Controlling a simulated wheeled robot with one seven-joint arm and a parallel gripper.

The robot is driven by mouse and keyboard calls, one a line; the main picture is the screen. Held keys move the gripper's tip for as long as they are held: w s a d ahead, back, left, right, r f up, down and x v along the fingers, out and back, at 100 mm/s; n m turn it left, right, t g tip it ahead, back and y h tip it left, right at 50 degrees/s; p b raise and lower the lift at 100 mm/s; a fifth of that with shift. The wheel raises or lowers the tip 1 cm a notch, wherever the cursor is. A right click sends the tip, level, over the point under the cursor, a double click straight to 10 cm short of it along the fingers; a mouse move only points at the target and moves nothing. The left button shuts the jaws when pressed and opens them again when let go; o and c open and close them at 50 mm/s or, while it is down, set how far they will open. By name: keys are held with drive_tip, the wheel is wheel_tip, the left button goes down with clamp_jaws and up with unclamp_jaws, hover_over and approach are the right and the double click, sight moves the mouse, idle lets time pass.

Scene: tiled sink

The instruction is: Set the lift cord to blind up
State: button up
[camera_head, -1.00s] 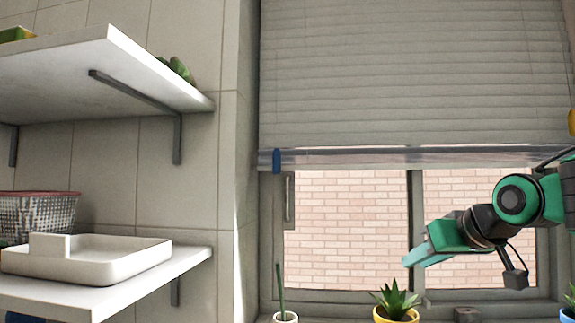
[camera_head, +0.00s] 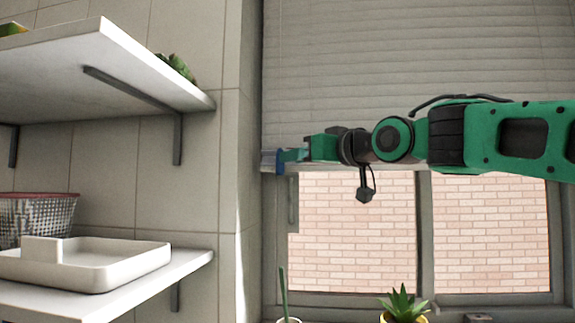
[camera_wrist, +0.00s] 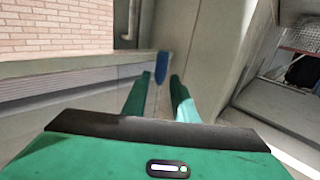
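The blind (camera_head: 420,70) has pale grey slats and covers the upper part of the window, its bottom rail level with my arm. The blue pull of the lift cord (camera_head: 269,161) hangs at the blind's lower left corner, by the tiled wall; it also shows in the wrist view (camera_wrist: 162,67). The thin cord itself is hard to make out. My gripper (camera_head: 288,156) points left at the pull. In the wrist view its two green fingers (camera_wrist: 160,76) are apart, with the blue pull at the gap between their tips. Contact cannot be told.
The tiled wall stands just left of the pull. Two white shelves (camera_head: 190,262) with brackets jut out at the left, the lower one bearing a white tray (camera_head: 120,275) and a wire basket (camera_head: 40,215). Potted plants (camera_head: 404,303) stand below the window.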

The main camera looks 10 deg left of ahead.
drive_tip(key=x, duration=0.4)
clamp_jaws()
